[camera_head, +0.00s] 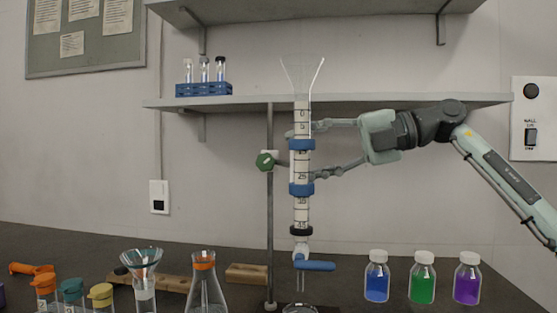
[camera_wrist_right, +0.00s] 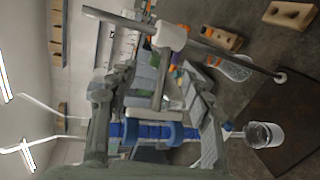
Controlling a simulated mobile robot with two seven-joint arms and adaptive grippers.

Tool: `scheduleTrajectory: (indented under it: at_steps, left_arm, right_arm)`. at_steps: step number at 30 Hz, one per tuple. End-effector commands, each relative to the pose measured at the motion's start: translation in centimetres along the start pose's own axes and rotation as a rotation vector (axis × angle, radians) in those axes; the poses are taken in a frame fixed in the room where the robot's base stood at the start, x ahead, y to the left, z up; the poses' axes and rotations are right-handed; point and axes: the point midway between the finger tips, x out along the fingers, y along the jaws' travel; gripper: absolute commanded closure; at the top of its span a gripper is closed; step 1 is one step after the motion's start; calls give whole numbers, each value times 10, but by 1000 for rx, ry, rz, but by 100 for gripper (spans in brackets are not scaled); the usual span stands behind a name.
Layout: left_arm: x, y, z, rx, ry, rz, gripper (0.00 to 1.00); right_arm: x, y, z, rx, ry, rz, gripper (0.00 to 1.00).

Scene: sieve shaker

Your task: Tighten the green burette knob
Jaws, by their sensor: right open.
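The green burette knob (camera_head: 265,161) is on the clamp at the stand's upright rod, left of the burette. The burette (camera_head: 301,215) stands upright, with a clear funnel-shaped top, blue bands and a blue stopcock handle (camera_head: 316,266) low down. My right gripper (camera_head: 301,155) comes in from the right and is open, its two fingers apart at the burette's upper half, short of the knob. The upper finger passes behind the burette. In the right wrist view, the open fingers (camera_wrist_right: 158,85) frame the clamp's white block (camera_wrist_right: 171,35); I cannot make out the green knob there. My left gripper is out of view.
The stand's rod (camera_head: 270,220) rises beside the burette. A shelf (camera_head: 380,102) runs behind, with a blue tube rack (camera_head: 203,90). Blue, green and purple bottles (camera_head: 423,280) stand at right; a flask (camera_head: 206,290) and funnel (camera_head: 141,262) stand at left.

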Motion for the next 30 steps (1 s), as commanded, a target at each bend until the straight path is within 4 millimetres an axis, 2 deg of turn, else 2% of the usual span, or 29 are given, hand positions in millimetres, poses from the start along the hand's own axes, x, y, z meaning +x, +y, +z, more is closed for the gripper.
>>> scheduleTrajectory:
  at_steps: [12,16,24,30]
  left_arm:
    - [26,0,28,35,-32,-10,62]
    - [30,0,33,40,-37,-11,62]
    - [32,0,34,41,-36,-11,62]
    - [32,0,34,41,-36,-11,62]
  right_arm:
    - [62,1,0,-3,0,2,50]
    - [70,0,0,-3,-1,1,50]
    - [72,0,0,-3,-2,1,50]
    - [72,0,0,-4,-2,1,73]
